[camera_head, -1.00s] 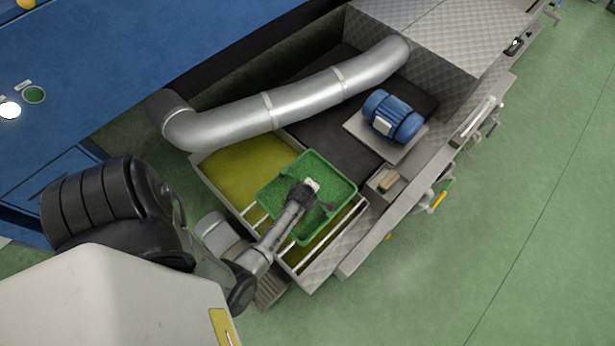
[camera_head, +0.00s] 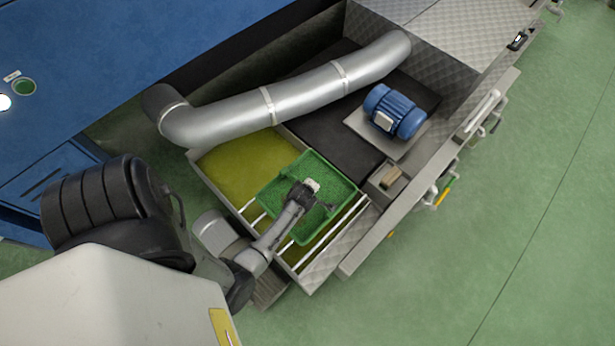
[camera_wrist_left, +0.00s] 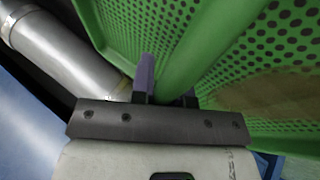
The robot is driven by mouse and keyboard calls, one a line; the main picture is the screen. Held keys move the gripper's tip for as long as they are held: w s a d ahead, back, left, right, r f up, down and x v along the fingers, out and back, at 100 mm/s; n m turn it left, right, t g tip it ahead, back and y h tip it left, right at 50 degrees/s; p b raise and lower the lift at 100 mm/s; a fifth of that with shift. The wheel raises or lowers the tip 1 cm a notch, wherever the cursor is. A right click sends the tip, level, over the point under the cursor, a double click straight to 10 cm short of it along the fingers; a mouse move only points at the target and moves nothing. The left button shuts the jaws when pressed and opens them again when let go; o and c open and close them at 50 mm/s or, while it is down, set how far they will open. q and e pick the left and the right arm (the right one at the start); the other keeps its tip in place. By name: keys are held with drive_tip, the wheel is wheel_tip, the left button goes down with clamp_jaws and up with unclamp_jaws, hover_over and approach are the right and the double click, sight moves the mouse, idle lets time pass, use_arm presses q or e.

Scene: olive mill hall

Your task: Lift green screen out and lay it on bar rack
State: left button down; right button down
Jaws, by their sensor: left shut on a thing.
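The green screen (camera_head: 300,228) is a shallow tray with perforated walls. In the head view it is over the yellow-green pit and the pale bars of the bar rack (camera_head: 250,209); bar ends show at its left and right. I cannot tell whether it touches the bars. My left gripper (camera_head: 313,186) is shut on the screen. In the left wrist view its fingers (camera_wrist_left: 165,88) grip the green rim (camera_wrist_left: 195,50), and the holed walls fill the upper part. A brownish patch shows behind the holes at right. My right gripper is not in view.
A thick silver duct (camera_head: 270,106) crosses the metal bin behind the screen. A blue motor (camera_head: 394,111) sits on a plate to the right, with a small box (camera_head: 388,181) nearer. A blue machine panel (camera_head: 120,60) borders the upper left. Green floor (camera_head: 500,210) is clear at right.

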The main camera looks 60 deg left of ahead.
use_arm(q)
drive_tip(key=shift+f+b, duration=0.4)
drive_tip(key=shift+f, duration=0.1)
drive_tip(key=c, duration=1.1)
unclamp_jaws()
drive_tip(key=shift+o, duration=0.3)
drive_tip(key=shift+f, duration=0.1)
